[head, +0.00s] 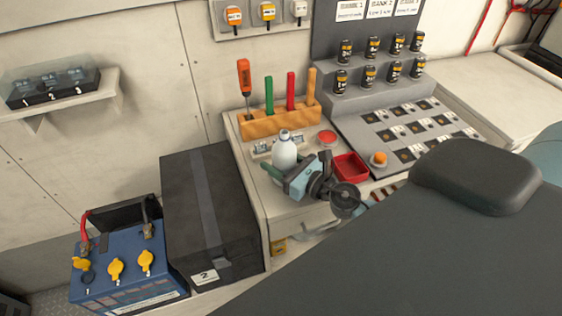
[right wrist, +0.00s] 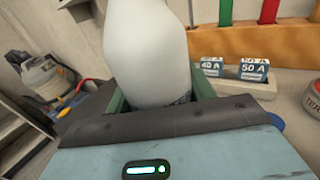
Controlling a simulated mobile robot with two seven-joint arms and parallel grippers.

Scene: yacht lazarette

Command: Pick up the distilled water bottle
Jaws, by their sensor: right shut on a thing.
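The distilled water bottle (head: 284,151) is white with a narrow neck and stands upright on the light worktop, in front of the orange tool rack. My right gripper (head: 277,175) reaches it from the front right and is shut on its lower body. In the right wrist view the white bottle (right wrist: 150,55) fills the middle, between the green fingers of my right gripper (right wrist: 160,98). The bottle's base is hidden behind the gripper, so I cannot tell whether it touches the worktop. My left gripper is not in view.
An orange rack (head: 262,124) with several upright tools stands behind the bottle. A red tray (head: 350,167) and a red-topped tin (head: 327,138) are close on the right. Small fuse blocks (right wrist: 254,70) sit beside the bottle. A black box (head: 205,215) and blue battery (head: 128,270) are left.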

